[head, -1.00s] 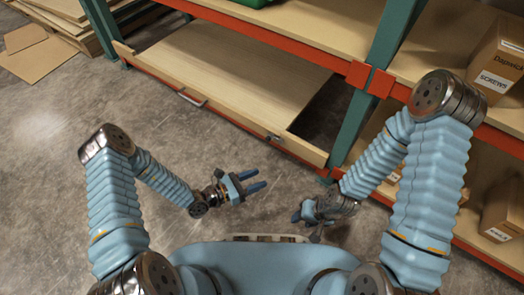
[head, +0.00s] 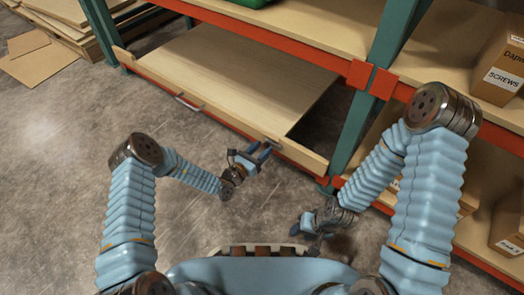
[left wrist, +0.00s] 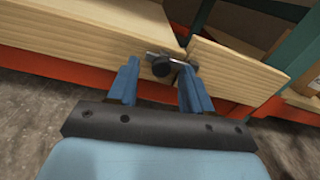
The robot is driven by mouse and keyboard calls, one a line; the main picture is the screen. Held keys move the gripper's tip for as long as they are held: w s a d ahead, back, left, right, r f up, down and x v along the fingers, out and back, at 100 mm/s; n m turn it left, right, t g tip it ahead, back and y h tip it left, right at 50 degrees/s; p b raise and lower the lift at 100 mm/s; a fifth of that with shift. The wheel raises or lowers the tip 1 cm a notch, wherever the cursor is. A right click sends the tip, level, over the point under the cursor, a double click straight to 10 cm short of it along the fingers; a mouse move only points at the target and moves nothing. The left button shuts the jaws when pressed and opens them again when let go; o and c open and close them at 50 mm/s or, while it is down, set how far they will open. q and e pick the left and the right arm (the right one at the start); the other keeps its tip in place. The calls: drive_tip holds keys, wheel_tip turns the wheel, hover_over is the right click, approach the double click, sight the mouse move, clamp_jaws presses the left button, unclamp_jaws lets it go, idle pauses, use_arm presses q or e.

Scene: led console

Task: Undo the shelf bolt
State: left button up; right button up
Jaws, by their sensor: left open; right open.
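The shelf bolt (left wrist: 165,64) is a small dark metal piece with a round knob on the front wooden edge of the lower shelf, near a seam in the wood. In the left wrist view it sits between the two blue fingers of my left gripper (left wrist: 158,85), which are open around it; I cannot tell whether they touch it. In the head view my left gripper (head: 260,152) is at the shelf front and mostly hides the bolt. My right gripper (head: 303,226) is low beside the rack post, open and empty.
The lower wooden shelf (head: 225,75) has a metal handle (head: 188,102) on its front, left of the bolt. A green rack post (head: 350,135) stands to the right. Boxes marked SCREWS (head: 500,70) sit on the right shelves.

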use_arm(q)
drive_tip(key=shift+w+d, duration=0.2)
drive_tip(key=shift+w, duration=0.05)
use_arm(e)
drive_tip(key=shift+f, duration=0.1)
use_arm(q)
clamp_jaws()
